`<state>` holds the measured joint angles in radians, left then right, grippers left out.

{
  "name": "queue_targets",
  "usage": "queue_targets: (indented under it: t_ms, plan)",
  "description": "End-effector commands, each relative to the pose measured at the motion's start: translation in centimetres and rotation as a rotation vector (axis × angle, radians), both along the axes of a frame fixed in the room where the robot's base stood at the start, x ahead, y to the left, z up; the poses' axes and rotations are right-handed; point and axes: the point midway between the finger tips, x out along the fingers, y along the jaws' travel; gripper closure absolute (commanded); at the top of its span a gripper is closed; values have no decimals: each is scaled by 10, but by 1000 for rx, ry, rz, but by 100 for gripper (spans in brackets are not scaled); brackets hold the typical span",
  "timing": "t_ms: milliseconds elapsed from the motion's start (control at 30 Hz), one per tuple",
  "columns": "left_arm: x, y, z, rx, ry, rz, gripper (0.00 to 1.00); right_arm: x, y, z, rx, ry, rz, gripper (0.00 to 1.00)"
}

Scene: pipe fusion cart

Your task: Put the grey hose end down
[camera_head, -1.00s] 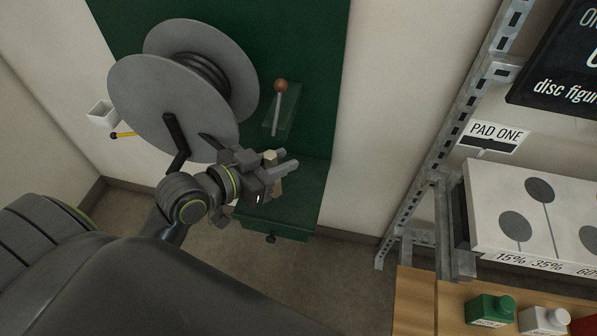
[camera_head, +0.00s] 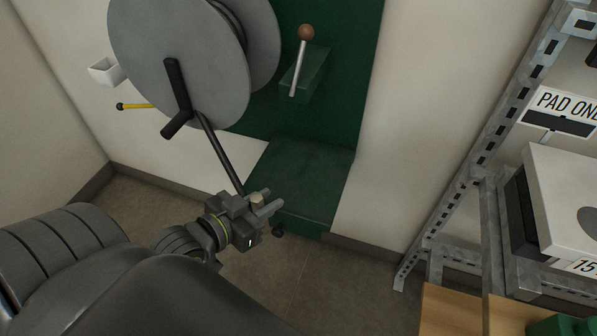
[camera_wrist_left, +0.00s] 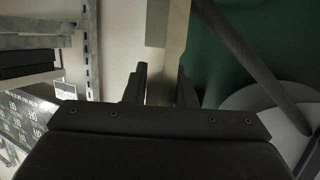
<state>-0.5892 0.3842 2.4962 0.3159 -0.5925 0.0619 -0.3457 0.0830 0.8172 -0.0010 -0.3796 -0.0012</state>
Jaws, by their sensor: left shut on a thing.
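The reel (camera_head: 178,60) with large grey discs is mounted on the green wall panel. A dark hose (camera_head: 221,155) runs from it down to my left gripper (camera_head: 268,203). My left gripper is shut on the hose end (camera_head: 257,199), a small pale beige-grey piece showing between the fingers. In the left wrist view the hose end (camera_wrist_left: 170,55) stands between the two fingers (camera_wrist_left: 160,90). The gripper is in front of the lower left of the green ledge (camera_head: 305,180); I cannot tell whether they touch. My right gripper is not in view.
A lever with a brown knob (camera_head: 306,33) rises from a green block on the panel. A metal rack (camera_head: 490,140) stands at right. Floor (camera_head: 335,285) is bare between ledge and rack.

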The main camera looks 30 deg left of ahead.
Motion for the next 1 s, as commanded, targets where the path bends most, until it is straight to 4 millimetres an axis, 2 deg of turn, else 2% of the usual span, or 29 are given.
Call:
queue_targets:
  t_ms: [233,800,833,900,1000]
  plan:
    - [52,12,5,2,-7,-1,100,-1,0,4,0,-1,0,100]
    - [180,43,2,0,-3,1,100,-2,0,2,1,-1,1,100]
    - [184,44,3,0,-3,1,100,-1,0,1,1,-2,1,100]
    - [182,44,-12,-4,3,1,100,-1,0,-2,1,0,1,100]
    - [182,43,-18,-2,-1,1,100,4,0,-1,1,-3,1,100]
